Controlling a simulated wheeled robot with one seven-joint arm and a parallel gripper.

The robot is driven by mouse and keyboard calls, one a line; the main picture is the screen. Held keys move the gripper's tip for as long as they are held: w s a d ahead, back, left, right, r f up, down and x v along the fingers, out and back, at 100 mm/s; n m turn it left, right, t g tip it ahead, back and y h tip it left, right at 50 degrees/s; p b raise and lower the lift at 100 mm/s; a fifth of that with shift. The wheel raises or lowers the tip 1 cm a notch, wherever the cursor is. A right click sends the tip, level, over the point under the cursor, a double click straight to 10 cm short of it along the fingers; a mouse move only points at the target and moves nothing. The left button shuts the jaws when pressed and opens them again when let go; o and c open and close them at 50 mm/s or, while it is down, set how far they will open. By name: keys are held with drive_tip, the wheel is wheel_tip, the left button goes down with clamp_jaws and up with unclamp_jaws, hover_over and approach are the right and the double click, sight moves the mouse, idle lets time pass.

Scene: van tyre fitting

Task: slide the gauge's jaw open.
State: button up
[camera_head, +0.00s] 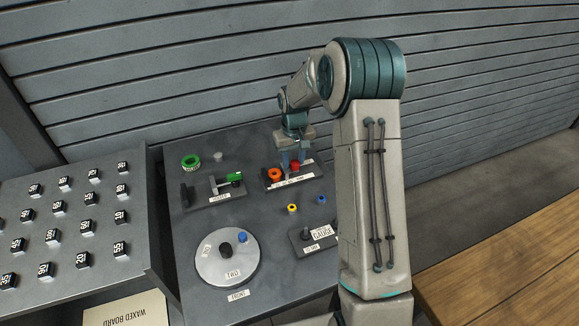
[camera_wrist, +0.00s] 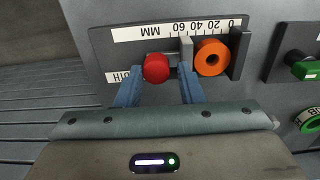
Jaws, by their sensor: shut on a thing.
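The gauge is a dark plate (camera_wrist: 115,45) with a white scale strip marked 0 to 60 MM, upside down in the wrist view. Its grey sliding jaw (camera_wrist: 186,50) stands upright beside an orange ring (camera_wrist: 212,57). The ring lies between this jaw and a dark fixed end block (camera_wrist: 241,55). A red knob (camera_wrist: 156,68) is on the other side of the sliding jaw. My gripper (camera_wrist: 161,75) has its blue fingers on either side of the red knob and is shut on it. In the head view, my gripper (camera_head: 291,160) reaches down over the gauge (camera_head: 290,183).
A green-handled tool (camera_head: 228,183) and a green ring (camera_head: 190,161) lie left of the gauge. A round white dial (camera_head: 225,270) and a dark labelled block (camera_head: 310,242) are nearer. Small yellow (camera_head: 292,208) and blue (camera_head: 321,199) rings lie between.

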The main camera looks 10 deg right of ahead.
sight(302, 170)
drive_tip(key=shift+s+d+f, duration=0.1)
drive_tip(key=shift+d+f, duration=0.2)
drive_tip(key=shift+d, duration=0.45)
drive_tip(key=shift+d+f, duration=0.25)
drive_tip(key=shift+d, duration=0.45)
drive_tip(key=o, duration=0.8)
drive_tip(key=shift+d, duration=0.25)
drive_tip(key=shift+c, duration=0.2)
drive_tip(key=shift+a, duration=0.3)
drive_tip(key=shift+r, duration=0.1)
drive_tip(key=shift+w+r+p, duration=0.25)
drive_tip(key=shift+r+p, duration=0.35)
drive_tip(key=shift+r, duration=0.15)
drive_tip(key=shift+r+p, duration=1.55)
drive_tip(key=shift+r, duration=1.35)
drive_tip(key=shift+w, duration=0.1)
